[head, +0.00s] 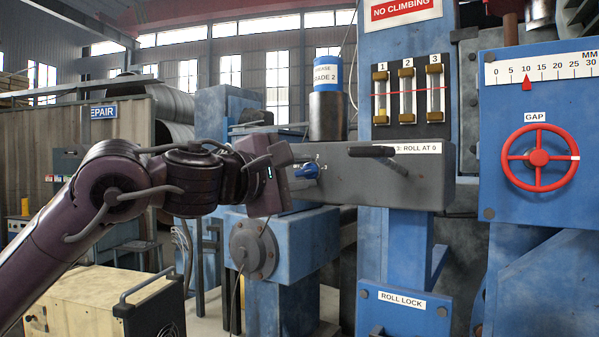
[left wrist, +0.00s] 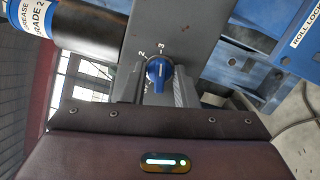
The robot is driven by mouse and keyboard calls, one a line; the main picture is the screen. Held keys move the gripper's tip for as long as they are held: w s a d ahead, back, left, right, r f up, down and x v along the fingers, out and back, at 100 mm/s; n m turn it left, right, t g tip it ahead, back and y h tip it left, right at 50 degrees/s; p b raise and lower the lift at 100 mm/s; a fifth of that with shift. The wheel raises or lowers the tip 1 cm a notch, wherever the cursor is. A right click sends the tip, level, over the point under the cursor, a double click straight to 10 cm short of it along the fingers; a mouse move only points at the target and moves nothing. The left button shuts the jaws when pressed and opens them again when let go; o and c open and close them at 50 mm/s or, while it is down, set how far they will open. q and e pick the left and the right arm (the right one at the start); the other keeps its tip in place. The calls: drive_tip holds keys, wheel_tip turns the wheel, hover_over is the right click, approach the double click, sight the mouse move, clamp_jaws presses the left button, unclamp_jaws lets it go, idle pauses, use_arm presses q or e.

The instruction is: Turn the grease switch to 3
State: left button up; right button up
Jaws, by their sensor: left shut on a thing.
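The grease switch (head: 309,170) is a small blue knob on the left end of a grey box. It also shows in the left wrist view (left wrist: 158,72), with the numbers 2 and 3 printed around it. A pale mark on the knob seems to point toward the 3 side, but it is too small to be sure of its exact setting. My left gripper (head: 288,172) is at the knob, and its two fingers (left wrist: 160,88) are shut on it from both sides. The fingers hide part of the knob and dial. My right gripper is not in view.
The grey box (head: 400,180) carries a dark lever (head: 372,151) to the right of the switch. A grease canister (head: 328,100) stands above it. Three sight gauges (head: 407,90) and a red GAP handwheel (head: 540,158) are further right. A beige cabinet (head: 95,305) stands below my arm.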

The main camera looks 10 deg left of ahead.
use_arm(q)
drive_tip(key=shift+f, duration=0.1)
drive_tip(key=o, duration=0.6)
drive_tip(key=shift+w, duration=0.1)
drive_tip(key=shift+o, duration=0.2)
drive_tip(key=b+v, duration=0.2)
drive_tip(key=v, duration=0.5)
drive_tip(key=shift+s+a+b, duration=0.15)
drive_tip(key=shift+s+b, duration=0.15)
drive_tip(key=shift+s, duration=0.05)
